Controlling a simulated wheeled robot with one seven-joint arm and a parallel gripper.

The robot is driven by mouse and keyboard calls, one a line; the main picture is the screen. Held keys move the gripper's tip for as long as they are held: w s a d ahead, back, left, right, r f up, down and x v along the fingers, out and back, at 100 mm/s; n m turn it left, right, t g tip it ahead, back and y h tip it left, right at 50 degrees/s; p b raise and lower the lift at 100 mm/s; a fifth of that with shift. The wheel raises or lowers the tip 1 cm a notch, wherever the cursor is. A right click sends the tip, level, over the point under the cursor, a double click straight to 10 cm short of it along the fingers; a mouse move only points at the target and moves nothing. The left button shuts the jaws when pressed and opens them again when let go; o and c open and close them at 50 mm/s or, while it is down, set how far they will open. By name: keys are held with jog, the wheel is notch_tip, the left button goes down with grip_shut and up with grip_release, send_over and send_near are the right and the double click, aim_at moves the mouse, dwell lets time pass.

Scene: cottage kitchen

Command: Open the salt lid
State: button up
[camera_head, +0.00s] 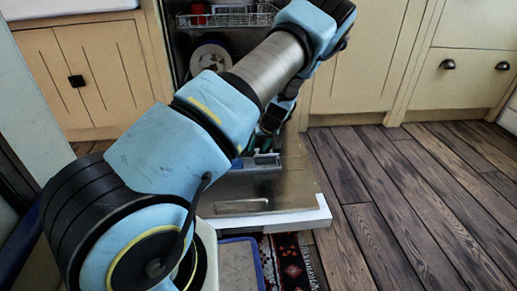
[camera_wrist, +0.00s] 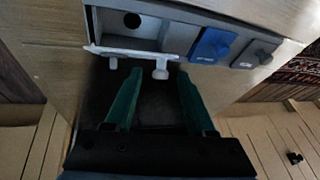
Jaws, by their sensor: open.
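The dispenser panel is a grey strip on the inner face of the lowered dishwasher door (camera_head: 300,185). In the wrist view it holds a compartment (camera_wrist: 170,27) with a round dark hole at left, a blue lid (camera_wrist: 212,46) in the middle and a dark grey lid (camera_wrist: 257,53) at right. Both lids look shut. Their labels are too small to read, so I cannot tell which is salt. A white flap (camera_wrist: 125,53) with a small knob stands out from the left compartment. My gripper (camera_wrist: 158,80) is open and empty, its green fingers just below the flap and knob, left of the blue lid.
The dishwasher rack (camera_head: 230,18) is behind my arm, with a white plate (camera_head: 210,60) below it. Cream cabinets (camera_head: 365,60) stand on both sides. A patterned rug (camera_head: 290,262) lies before the door. The wooden floor (camera_head: 410,200) at right is clear.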

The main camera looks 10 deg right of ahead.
grip_shut()
dwell(0.4)
